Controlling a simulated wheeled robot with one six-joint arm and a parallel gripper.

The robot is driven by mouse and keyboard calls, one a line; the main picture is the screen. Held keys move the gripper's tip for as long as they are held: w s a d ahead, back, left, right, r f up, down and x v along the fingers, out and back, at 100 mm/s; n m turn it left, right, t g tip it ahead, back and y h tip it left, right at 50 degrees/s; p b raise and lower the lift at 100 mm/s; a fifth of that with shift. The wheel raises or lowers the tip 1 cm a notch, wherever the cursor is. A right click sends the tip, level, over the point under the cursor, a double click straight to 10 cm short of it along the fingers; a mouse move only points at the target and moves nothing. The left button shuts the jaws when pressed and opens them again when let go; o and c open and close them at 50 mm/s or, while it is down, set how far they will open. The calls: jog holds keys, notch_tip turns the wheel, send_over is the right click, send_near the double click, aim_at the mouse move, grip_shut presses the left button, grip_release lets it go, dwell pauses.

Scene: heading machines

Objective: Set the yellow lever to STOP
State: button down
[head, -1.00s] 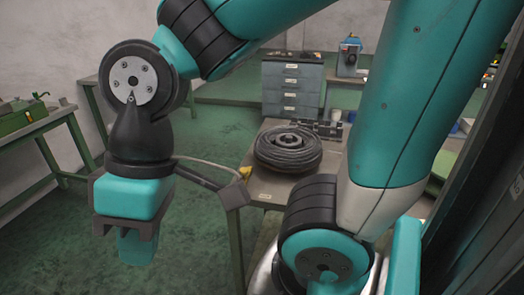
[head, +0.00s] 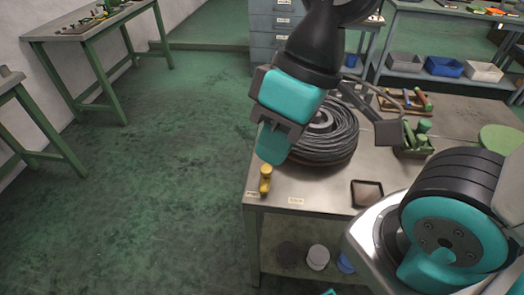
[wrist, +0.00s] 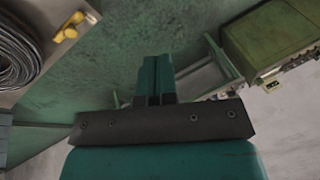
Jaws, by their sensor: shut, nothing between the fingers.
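The yellow lever (head: 265,180) stands at the front left corner of the metal table in the head view. Small pale labels lie near it along the table edge; their text is too small to read. It also shows at the upper left in the wrist view (wrist: 69,28). My gripper (head: 271,150) is shut and empty. In the head picture it appears just above the lever, in front of the cable coil. In the wrist view the fingers (wrist: 154,75) are together, well apart from the lever.
A dark cable coil (head: 325,137) lies on the metal table (head: 322,188), with a small dark tray (head: 367,193) and green-handled items (head: 416,138) to the right. Below are small pots (head: 318,257). Green floor (head: 165,190) is open at the left, before green-legged benches (head: 85,38).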

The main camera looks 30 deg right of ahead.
jog(key=w+f+g+h+p, duration=0.1)
jog(key=w+f+h+p, duration=0.2)
jog(key=w, duration=1)
jog(key=w+f+n+g+h+p, duration=0.1)
jog(key=w+f+n+h+p, duration=0.1)
jog(key=w+f, duration=0.9)
jog(key=shift+d+f+g+h+p, duration=0.3)
jog(key=shift+d+f+h, duration=0.1)
jog(key=shift+h, duration=0.5)
